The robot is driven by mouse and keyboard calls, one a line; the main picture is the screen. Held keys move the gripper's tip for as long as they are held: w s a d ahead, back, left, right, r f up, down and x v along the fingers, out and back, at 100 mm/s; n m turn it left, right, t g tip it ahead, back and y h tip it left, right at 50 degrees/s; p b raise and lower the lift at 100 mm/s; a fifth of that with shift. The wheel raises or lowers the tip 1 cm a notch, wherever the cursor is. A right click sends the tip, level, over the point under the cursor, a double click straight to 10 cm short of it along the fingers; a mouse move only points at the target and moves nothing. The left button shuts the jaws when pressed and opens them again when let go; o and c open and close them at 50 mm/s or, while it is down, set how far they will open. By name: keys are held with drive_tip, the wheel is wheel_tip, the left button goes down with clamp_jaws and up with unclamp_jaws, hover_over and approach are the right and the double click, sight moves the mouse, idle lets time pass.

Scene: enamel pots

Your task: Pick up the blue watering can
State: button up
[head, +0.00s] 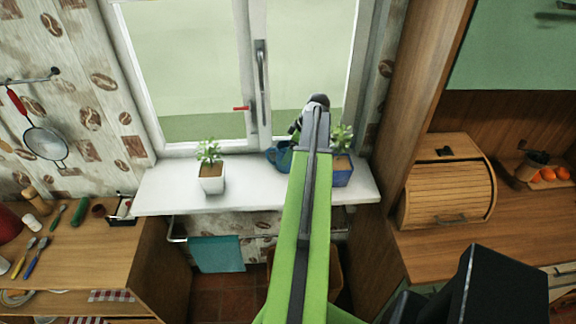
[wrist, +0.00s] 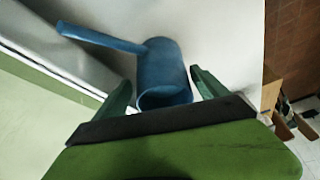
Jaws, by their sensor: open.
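The blue watering can (head: 279,156) stands on the white windowsill, partly hidden behind my arm in the head view. In the wrist view the blue watering can (wrist: 163,72) shows its body, its open end and a long spout pointing to the upper left. My gripper (wrist: 160,88) is open, with one green finger on each side of the can's lower part. I cannot tell whether either finger touches it. In the head view my gripper (head: 312,108) is at the far end of the arm, by the window, its fingers mostly hidden.
The window frame (head: 258,75) stands behind. A wooden bread box (head: 447,185) sits on the right counter.

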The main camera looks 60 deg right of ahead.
drive_tip(key=b+x, duration=0.5)
drive_tip(key=shift+w+a+f, duration=0.1)
drive_tip(key=shift+a, duration=0.1)
drive_tip(key=shift+r, duration=0.2)
drive_tip(key=c, duration=1.8)
drive_tip(key=shift+r+p, duration=0.1)
drive_tip(key=shift+p, duration=0.25)
